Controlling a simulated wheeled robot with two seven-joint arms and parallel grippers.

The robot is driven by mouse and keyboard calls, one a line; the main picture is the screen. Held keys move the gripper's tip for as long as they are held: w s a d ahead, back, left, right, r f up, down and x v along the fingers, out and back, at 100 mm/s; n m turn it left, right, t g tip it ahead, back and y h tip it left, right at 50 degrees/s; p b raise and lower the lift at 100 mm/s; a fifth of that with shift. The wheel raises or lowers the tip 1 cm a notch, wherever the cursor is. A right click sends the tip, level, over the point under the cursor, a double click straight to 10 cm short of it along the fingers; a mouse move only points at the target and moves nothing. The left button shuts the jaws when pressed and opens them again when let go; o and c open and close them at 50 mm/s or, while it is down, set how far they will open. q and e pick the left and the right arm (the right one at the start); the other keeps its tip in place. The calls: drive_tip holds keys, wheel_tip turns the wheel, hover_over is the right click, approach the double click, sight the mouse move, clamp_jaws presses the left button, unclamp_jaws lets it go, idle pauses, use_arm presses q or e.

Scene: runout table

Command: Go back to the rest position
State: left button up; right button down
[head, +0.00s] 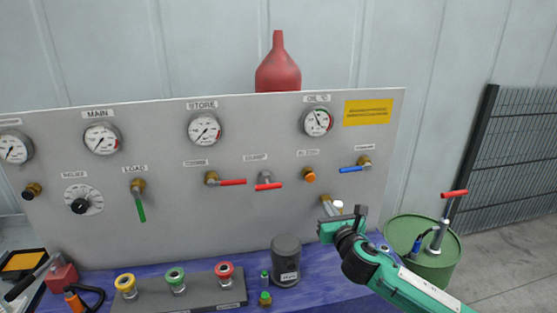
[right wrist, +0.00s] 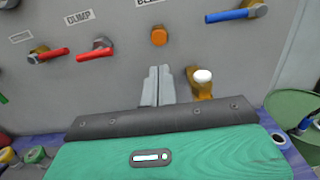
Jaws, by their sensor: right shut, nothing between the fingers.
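My right gripper (head: 328,207) is in front of the lower right of the grey panel (head: 250,140). In the right wrist view its two fingers (right wrist: 157,85) are together with nothing between them. They point at the panel just left of a brass fitting with a white knob (right wrist: 202,77), below an orange button (right wrist: 158,36). In the head view that fitting is partly hidden behind the gripper. My left gripper is not in either view.
The panel carries gauges, red-handled valves (head: 232,182), a green lever (head: 141,205) and a blue lever (head: 351,170). A dark canister (head: 286,262) and coloured couplings (head: 176,280) stand on the blue bench. A green drum (head: 425,265) with a red-handled pump stands at right.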

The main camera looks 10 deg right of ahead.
drive_tip(key=s+a+f+m+g+h, duration=0.25)
drive_tip(key=s+f+m+g, duration=0.35)
drive_tip(key=s+f+m, duration=1.05)
drive_tip(key=s+f+m+g+y, duration=0.1)
drive_tip(key=s+f+m+g, duration=0.25)
drive_tip(key=s+m, duration=0.75)
drive_tip(key=s+f+m+g+y, duration=0.15)
drive_tip(key=s+m+g, duration=0.45)
drive_tip(key=s, duration=0.8)
drive_tip(key=s+d+f+x, duration=0.1)
drive_tip(key=s+x, duration=0.2)
drive_tip(key=x, duration=1.2)
drive_tip(key=s+d+x, duration=0.2)
drive_tip(key=s+x, duration=0.1)
drive_tip(key=x, duration=1.2)
drive_tip(key=s+d+f+g+h+b, duration=0.1)
drive_tip(key=s+d+f, duration=0.2)
drive_tip(key=s+f, duration=1.7)
wheel_tip(320, 180, down, 3)
drive_tip(key=shift+s+d+r, duration=0.2)
drive_tip(key=shift+s, duration=0.05)
